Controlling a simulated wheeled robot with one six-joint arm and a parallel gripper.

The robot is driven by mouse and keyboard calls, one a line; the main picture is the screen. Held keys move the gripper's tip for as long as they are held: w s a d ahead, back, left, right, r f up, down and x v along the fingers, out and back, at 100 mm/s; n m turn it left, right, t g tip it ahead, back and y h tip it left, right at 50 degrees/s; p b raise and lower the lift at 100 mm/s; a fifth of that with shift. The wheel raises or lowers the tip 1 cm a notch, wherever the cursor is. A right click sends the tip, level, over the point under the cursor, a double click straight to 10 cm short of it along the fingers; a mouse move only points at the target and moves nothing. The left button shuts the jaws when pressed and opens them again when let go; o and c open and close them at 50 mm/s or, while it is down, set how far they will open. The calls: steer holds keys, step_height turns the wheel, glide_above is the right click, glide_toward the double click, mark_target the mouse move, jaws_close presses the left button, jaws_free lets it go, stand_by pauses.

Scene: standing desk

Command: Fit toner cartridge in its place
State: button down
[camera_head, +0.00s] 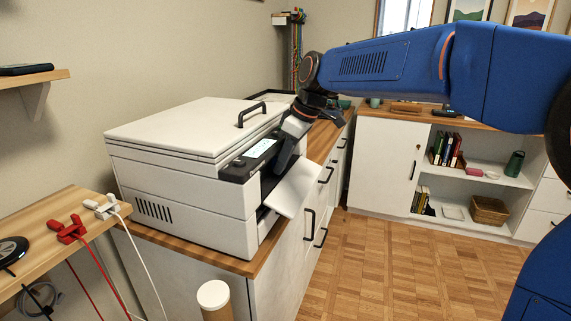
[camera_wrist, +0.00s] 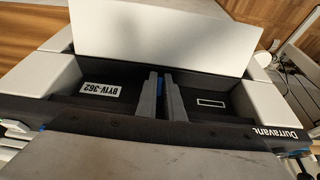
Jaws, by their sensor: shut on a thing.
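The white printer (camera_head: 180,180) stands on the wooden counter with its front flap (camera_head: 292,188) folded down; the flap also shows in the wrist view (camera_wrist: 165,35). My gripper (camera_head: 278,172) reaches down over the front opening. In the wrist view its two grey fingers (camera_wrist: 162,95) are close together, shut on a narrow grip of the dark toner cartridge (camera_wrist: 98,91). A white label reading BYW-362 lies left of the fingers, a pale outlined rectangle right of them. The cartridge is between pale side walls of the opening. How deep it sits is hidden.
The printer's control panel (camera_head: 258,150) and its dark front edge marked Durravant (camera_wrist: 284,132) are close to my gripper. A shelf with cables (camera_head: 68,231) is at the left, and a cylinder with a white top (camera_head: 213,294) stands in front. The wooden floor (camera_head: 400,260) is clear.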

steer(key=shift+w+a+r, duration=0.1)
steer(key=shift+a, duration=0.05)
steer(key=c, duration=1.8)
jaws_free()
steer(key=shift+a, duration=0.1)
steer(key=shift+r, duration=0.5)
steer(key=v, duration=1.6)
steer(key=shift+d, duration=0.5)
